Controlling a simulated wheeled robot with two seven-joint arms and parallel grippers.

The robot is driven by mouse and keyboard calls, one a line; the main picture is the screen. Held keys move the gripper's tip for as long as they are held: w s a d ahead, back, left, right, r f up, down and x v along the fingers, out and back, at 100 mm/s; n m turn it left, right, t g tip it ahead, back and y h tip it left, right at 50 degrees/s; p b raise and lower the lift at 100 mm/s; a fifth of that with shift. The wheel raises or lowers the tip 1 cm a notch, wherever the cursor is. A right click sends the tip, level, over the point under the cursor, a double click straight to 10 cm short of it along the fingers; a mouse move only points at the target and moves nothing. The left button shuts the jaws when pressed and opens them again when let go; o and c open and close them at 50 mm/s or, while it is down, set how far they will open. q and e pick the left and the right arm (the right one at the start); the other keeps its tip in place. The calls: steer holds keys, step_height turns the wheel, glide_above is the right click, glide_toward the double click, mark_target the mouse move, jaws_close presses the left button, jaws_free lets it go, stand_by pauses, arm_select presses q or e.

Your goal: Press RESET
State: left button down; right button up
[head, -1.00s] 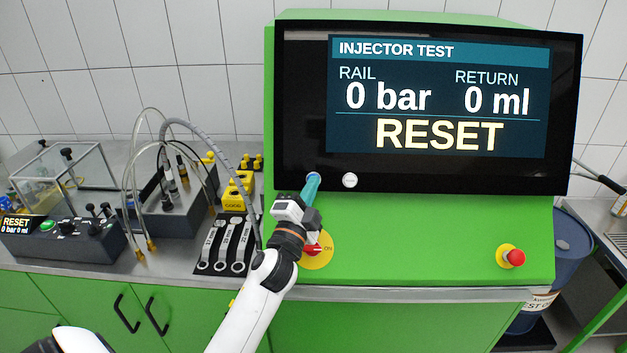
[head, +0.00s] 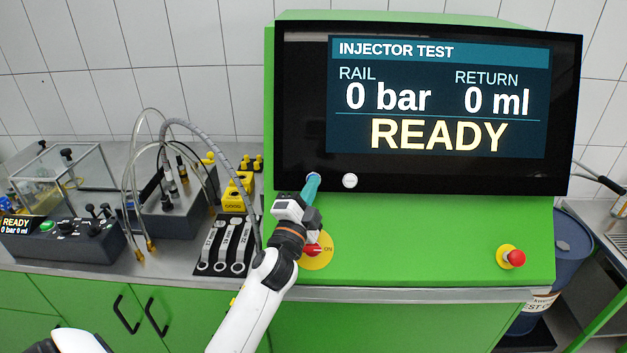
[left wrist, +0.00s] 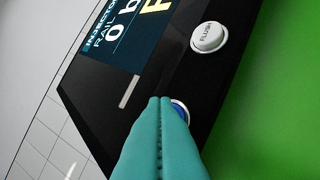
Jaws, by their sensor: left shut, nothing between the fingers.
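The injector test screen (head: 437,95) reads READY, with rail 0 bar and return 0 ml. A blue button (left wrist: 180,111) sits on the black panel below the screen, mostly hidden behind my fingers; its label cannot be read. My left gripper (head: 313,178) has teal fingers, shut and empty, with the tips at the blue button; they also fill the lower middle of the left wrist view (left wrist: 160,103). Whether the tips touch the button is hard to tell. A white FLUSH button (left wrist: 209,38) is to the right of it. My right gripper is not in view.
A red switch on a yellow plate (head: 318,262) is partly behind my left wrist. A red emergency stop (head: 516,258) is at the right of the green cabinet. Hoses (head: 205,135), wrenches (head: 228,245) and a small control box (head: 62,240) stand on the left bench.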

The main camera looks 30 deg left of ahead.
arm_select(q)
steer(key=shift+s+d+r+p, duration=0.3)
steer(key=shift+s+d+p, duration=0.05)
steer(key=shift+s, duration=0.3)
steer(key=s, duration=0.1)
steer(key=s+d+r+p, duration=0.2)
steer(key=s, duration=0.1)
steer(key=shift+d+r, duration=0.1)
steer(key=shift+d, duration=0.1)
steer(key=shift+w, duration=0.1)
stand_by(0.7)
